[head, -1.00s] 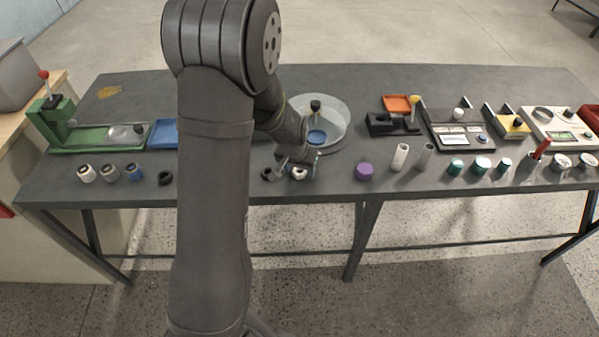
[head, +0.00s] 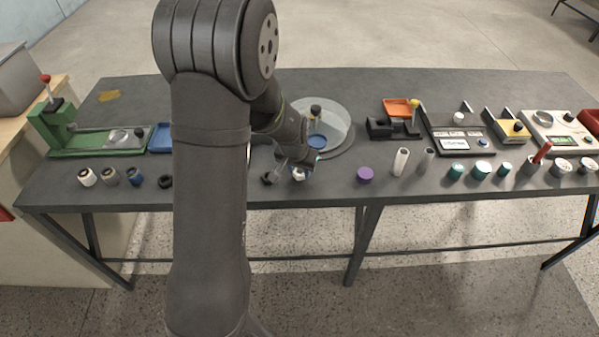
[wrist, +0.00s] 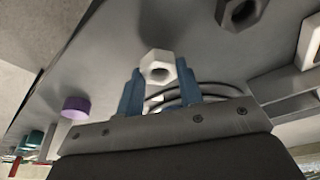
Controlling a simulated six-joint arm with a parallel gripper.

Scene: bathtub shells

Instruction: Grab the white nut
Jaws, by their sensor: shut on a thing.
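The white nut (wrist: 158,66) sits between the two blue fingertips of my gripper (wrist: 159,78) in the wrist view, its hole facing the camera. My gripper is shut on it. In the head view the white nut (head: 299,175) is small and partly covered by my gripper (head: 297,169), low at the table's front edge. I cannot tell whether it still touches the table.
A black nut (wrist: 240,12) lies close by; another pale nut (wrist: 310,40) is at the wrist view's right edge. A purple cylinder (head: 365,173) stands to the right. A round clear tray (head: 337,113) lies behind. The table (head: 230,184) continues left, partly hidden by my arm.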

